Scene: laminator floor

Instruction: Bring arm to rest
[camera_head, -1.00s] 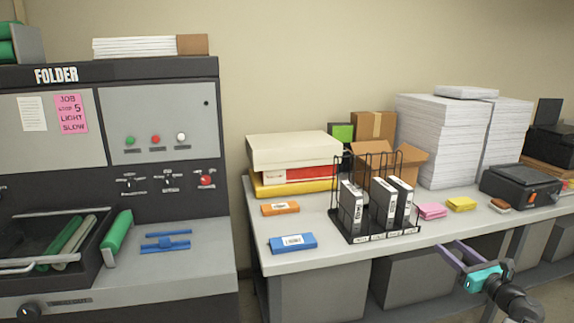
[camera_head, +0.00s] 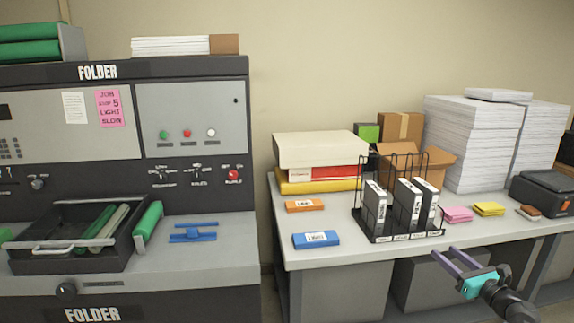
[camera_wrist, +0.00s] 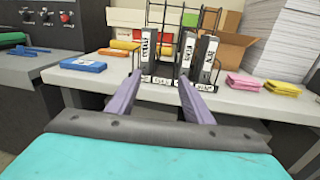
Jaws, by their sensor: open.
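My gripper (camera_head: 456,260) is at the lower right of the head view, in front of the table's front edge. Its two purple fingers are apart with nothing between them. In the wrist view my gripper (camera_wrist: 159,98) points at the black wire rack (camera_wrist: 150,83) on the table, with a gap between fingers and rack. The rack (camera_head: 372,238) holds three upright black-and-white cartridges, the middle one (camera_head: 408,205) among them.
The table (camera_head: 350,250) also bears a blue box (camera_head: 316,240), an orange box (camera_head: 304,206), pink pads (camera_head: 458,214), yellow pads (camera_head: 489,209) and paper stacks (camera_head: 475,145). The folder machine (camera_head: 195,110) stands at left with a blue part (camera_head: 194,233) on its ledge.

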